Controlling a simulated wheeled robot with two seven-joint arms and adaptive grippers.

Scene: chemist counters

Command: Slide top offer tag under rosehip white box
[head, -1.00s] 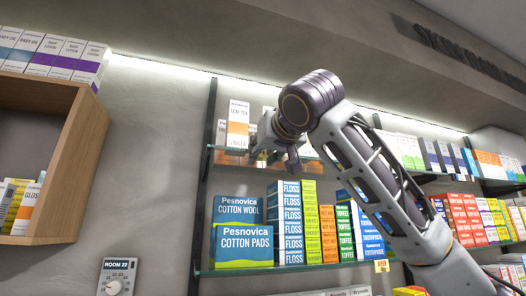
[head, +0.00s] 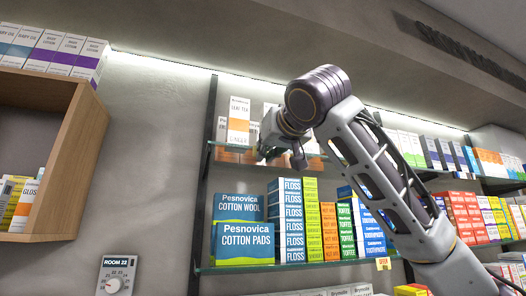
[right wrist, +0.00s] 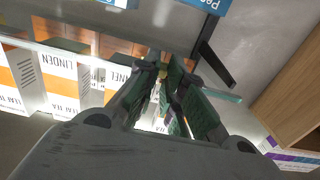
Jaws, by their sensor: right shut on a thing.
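My right gripper (head: 279,152) is at the front edge of the upper glass shelf. In the right wrist view its green-padded fingers (right wrist: 170,72) are closed around a small yellowish piece (right wrist: 163,74), apparently the top offer tag, mostly hidden by the fingers. White and orange tea boxes stand along this shelf. One reads Ginger (head: 238,122); the right wrist view shows one reading Linden (right wrist: 62,75) and one reading "NEL" (right wrist: 116,78). I cannot read Rosehip on any box; some are hidden behind my right arm. My left gripper is out of view.
The upper glass shelf's edge (right wrist: 75,50) runs close by the fingers, and a dark upright (right wrist: 215,65) stands near them. Below are cotton pads (head: 245,243) and floss boxes. Another yellow offer tag (head: 383,264) hangs on the lower shelf. A wooden cabinet (head: 75,165) is at left.

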